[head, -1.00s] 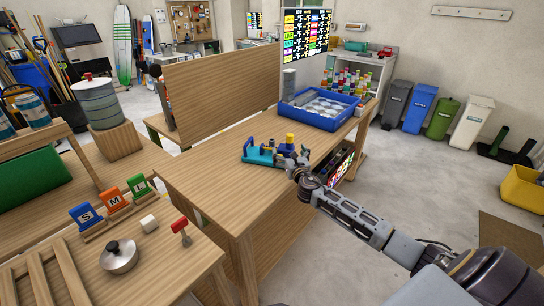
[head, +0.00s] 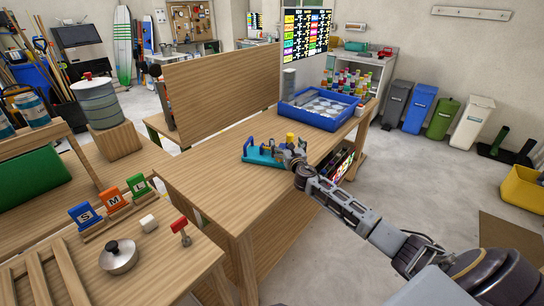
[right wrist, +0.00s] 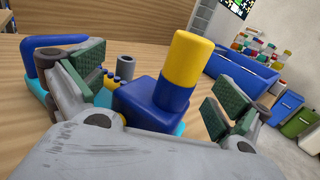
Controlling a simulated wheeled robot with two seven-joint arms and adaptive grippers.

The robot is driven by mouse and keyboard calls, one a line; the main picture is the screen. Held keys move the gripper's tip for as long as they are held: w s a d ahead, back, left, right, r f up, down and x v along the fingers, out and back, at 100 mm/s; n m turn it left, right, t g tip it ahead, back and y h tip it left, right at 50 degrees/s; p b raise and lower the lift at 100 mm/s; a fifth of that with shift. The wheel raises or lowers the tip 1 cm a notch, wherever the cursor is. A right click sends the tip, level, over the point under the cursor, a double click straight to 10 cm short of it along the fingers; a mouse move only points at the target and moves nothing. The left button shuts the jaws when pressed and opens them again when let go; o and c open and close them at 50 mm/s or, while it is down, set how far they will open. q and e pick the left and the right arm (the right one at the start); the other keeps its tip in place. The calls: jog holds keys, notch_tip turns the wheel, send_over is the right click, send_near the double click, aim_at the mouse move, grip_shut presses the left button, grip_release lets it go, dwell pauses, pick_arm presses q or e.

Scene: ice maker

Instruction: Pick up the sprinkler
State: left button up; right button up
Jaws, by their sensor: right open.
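The sprinkler (head: 258,154) lies on the wooden table, with a teal base, blue parts and a yellow top. In the right wrist view its yellow and blue upright part (right wrist: 190,62) rises from a blue block between my finger pads. My right gripper (head: 287,153) is open around this part, with the green-padded fingers on either side. The left pad stands apart from the yellow top, and I see a gap on the right too. Part of the sprinkler is hidden behind my gripper. My left gripper is not in view.
A blue tray (head: 296,112) with round pale items stands farther back on the table (head: 215,178). Several colourful bottles (head: 352,82) are behind it. A wooden panel (head: 222,92) borders the table's far left side. The table front is bare.

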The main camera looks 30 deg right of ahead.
dwell(0.4)
jog(key=c, duration=1.8)
